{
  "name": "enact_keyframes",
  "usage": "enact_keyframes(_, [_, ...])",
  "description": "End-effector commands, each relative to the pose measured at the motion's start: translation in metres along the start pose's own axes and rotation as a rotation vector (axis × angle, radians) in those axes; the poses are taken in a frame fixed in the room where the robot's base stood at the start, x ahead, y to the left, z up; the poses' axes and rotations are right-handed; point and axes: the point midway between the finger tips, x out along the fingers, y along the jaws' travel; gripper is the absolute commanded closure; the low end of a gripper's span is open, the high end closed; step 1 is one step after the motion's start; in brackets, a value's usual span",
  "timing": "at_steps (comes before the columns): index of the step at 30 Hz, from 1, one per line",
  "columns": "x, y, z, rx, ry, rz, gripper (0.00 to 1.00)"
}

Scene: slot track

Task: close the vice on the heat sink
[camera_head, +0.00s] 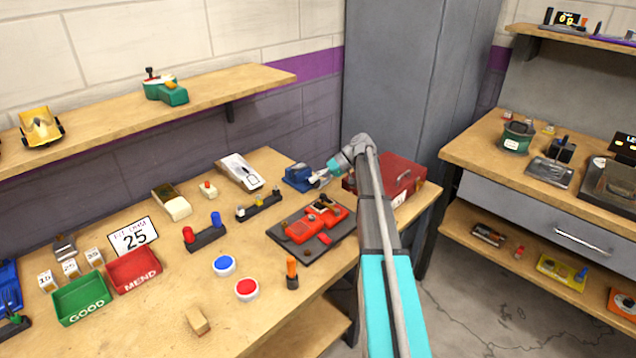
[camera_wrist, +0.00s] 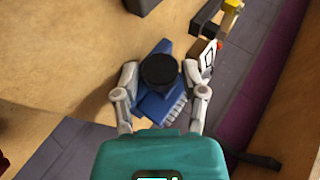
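The blue vice (camera_head: 298,177) stands at the back of the workbench, near the wall. In the wrist view the vice (camera_wrist: 150,108) lies below a round black knob (camera_wrist: 158,72), which hides part of it. A pale grey ribbed piece (camera_wrist: 174,112) beside the blue body looks like the heat sink; I cannot tell how tightly the jaws sit on it. My gripper (camera_wrist: 161,73) is open, its fingers on either side of the knob. I cannot tell whether they touch it. In the head view my gripper (camera_head: 319,180) is just right of the vice.
A red toolbox (camera_head: 400,178) stands close on the right of my gripper. A dark mat with red parts (camera_head: 312,225) lies in front. A wall shelf (camera_head: 220,95) runs behind.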

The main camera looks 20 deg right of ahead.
Motion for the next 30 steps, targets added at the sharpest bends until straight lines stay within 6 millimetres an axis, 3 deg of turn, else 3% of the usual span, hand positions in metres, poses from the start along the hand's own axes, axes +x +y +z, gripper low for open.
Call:
enact_keyframes(2, [0.0,0.0,0.0,0.0,0.001,0.0,0.22])
enact_keyframes(22, [-0.001,-0.001,-0.001,-0.001,0.002,0.0,0.22])
enact_keyframes(30, [-0.009,-0.012,-0.004,-0.001,0.002,0.0,0.22])
